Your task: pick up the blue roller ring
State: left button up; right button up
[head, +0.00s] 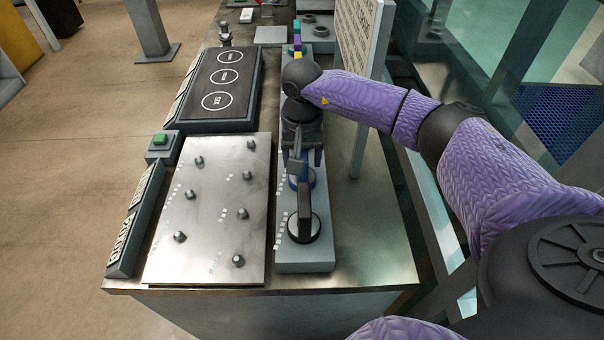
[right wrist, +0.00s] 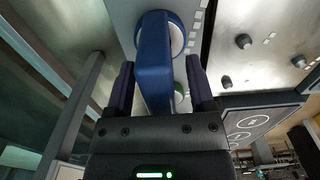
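The blue roller ring (head: 305,180) sits on the grey strip (head: 290,262), partly hidden under my right gripper (head: 303,162) in the head view. In the right wrist view its blue upright handle (right wrist: 154,62) stands between the two dark fingers of my right gripper (right wrist: 160,65). The fingers are open, one on each side of the handle, with a clear gap on the right side. The left side is close, and I cannot tell whether it touches. A pale round core (right wrist: 176,38) shows beside the handle. My left gripper is not in view.
A black ring with an upright handle (head: 303,229) stands nearer on the strip. A metal plate with several pegs (head: 210,215) lies to the left, with a dark board (head: 222,85) behind it. A sign panel (head: 358,40) stands behind my right arm. Part of something green (right wrist: 179,92) shows near the right finger.

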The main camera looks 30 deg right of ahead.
grip_shut()
dwell(1.2)
